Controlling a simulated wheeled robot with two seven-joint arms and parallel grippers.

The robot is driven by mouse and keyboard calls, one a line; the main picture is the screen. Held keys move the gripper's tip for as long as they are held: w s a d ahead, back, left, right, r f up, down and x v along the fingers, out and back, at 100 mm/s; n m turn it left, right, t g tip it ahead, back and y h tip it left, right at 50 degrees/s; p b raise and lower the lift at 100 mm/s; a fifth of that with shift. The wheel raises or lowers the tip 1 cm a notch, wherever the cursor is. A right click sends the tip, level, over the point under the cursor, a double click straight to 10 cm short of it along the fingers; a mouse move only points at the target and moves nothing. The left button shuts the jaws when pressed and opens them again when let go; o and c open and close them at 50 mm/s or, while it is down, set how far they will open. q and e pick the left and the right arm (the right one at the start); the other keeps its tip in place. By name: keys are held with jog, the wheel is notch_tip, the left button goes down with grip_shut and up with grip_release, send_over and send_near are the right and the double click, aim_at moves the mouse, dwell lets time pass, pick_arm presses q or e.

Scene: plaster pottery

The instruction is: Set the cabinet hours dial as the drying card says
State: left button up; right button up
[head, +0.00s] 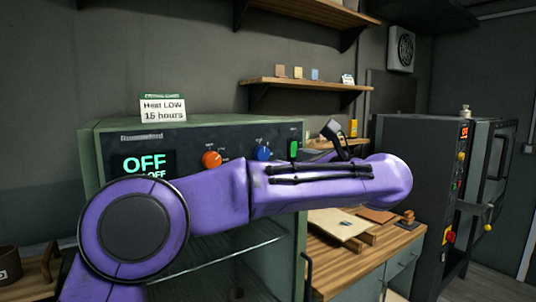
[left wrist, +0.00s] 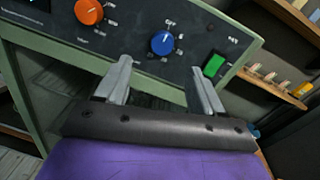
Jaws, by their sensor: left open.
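The drying card (head: 163,108) stands on the green cabinet (head: 115,123) and reads "Heat LOW" with what looks like "15 hours". The cabinet display (head: 145,163) shows OFF, with a smaller OFF partly hidden below. The panel has an orange dial (head: 211,159), a blue dial (head: 263,152) and a green switch (head: 293,149). Their small labels are hard to read. In the left wrist view, my left gripper (left wrist: 161,66) is open and empty, its fingers pointing at the panel just below the blue dial (left wrist: 162,43).
A wooden bench (head: 375,252) with boards stands right of the cabinet. A dark machine (head: 443,190) with buttons is further right. A shelf (head: 300,83) with small tiles hangs above the bench. My arm crosses in front of the cabinet.

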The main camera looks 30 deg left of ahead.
aim_at(265, 155)
pick_arm(q)
jog(key=p+x, duration=0.4)
jog(key=x, duration=0.5)
jog(key=shift+w+f, duration=0.1)
jog(key=shift+w, duration=0.1)
jog(key=shift+w+a+f, duration=0.15)
jog(key=shift+a, duration=0.25)
jog(key=shift+w, duration=0.1)
jog(key=shift+d, duration=0.1)
jog(key=c, duration=1.1)
